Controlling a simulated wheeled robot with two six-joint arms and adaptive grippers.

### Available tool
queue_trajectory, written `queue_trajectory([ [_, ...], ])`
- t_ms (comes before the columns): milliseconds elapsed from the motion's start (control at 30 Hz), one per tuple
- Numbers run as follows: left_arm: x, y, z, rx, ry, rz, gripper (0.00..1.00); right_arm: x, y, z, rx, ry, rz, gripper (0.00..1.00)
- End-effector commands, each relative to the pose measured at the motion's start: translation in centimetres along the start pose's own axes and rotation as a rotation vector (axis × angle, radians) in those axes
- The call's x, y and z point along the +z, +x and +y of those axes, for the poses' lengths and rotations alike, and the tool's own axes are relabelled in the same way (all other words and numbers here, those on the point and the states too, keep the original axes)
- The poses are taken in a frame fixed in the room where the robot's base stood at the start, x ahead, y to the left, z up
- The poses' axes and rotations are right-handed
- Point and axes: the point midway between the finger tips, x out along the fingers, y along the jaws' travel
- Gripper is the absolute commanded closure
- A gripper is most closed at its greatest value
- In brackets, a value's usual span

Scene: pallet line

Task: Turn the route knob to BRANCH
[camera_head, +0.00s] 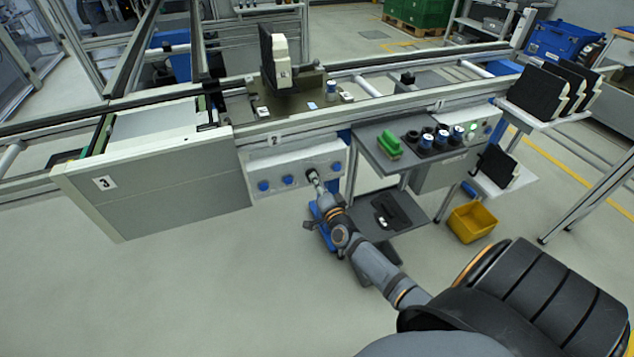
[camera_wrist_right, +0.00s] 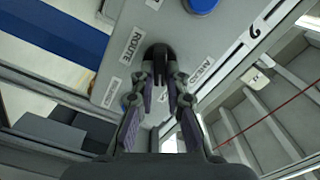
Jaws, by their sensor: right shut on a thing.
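The route knob (camera_wrist_right: 158,52) is black and sits on the light control panel (camera_wrist_right: 142,20) beside a "ROUTE" label in the right wrist view. My right gripper (camera_wrist_right: 161,82) is shut on the knob, a finger on each side. Which way the knob points I cannot tell. In the head view my right gripper (camera_head: 313,177) reaches the front panel (camera_head: 275,163) under the conveyor, and the fingers hide the knob. My left gripper is not in view.
Blue buttons (camera_head: 288,180) sit on the panel left of the gripper, and another blue button (camera_head: 337,166) to its right. A grey shelf trolley (camera_head: 372,153) with a green block (camera_head: 389,143) stands right of my arm. A yellow bin (camera_head: 472,222) is on the floor.

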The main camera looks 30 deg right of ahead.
Motion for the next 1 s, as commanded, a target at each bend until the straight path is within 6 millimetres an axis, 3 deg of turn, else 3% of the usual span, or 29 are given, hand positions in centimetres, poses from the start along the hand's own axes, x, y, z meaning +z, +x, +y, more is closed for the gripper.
queue_trajectory([
  [200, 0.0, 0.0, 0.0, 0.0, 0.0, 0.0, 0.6, 0.1, 0.0, 0.1, 0.002, 0.003, -0.001, 1.0],
  [233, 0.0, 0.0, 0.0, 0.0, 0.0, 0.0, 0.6, 0.1, 0.0, 0.1, 0.002, 0.003, -0.001, 0.83],
  [367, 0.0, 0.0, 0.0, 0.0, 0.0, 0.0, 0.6, 0.0, 0.0, 0.1, 0.002, 0.002, -0.001, 0.65],
  [733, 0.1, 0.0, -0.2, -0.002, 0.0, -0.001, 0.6, 0.1, -0.6, 0.1, 0.002, 0.002, -0.001, 0.64],
  [867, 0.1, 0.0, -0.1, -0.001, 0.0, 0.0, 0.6, 0.1, -3.0, 0.1, 0.003, 0.002, -0.003, 0.64],
  [1000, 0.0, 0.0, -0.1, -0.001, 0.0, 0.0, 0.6, 0.1, -6.6, 0.2, 0.004, 0.001, -0.004, 0.64],
])
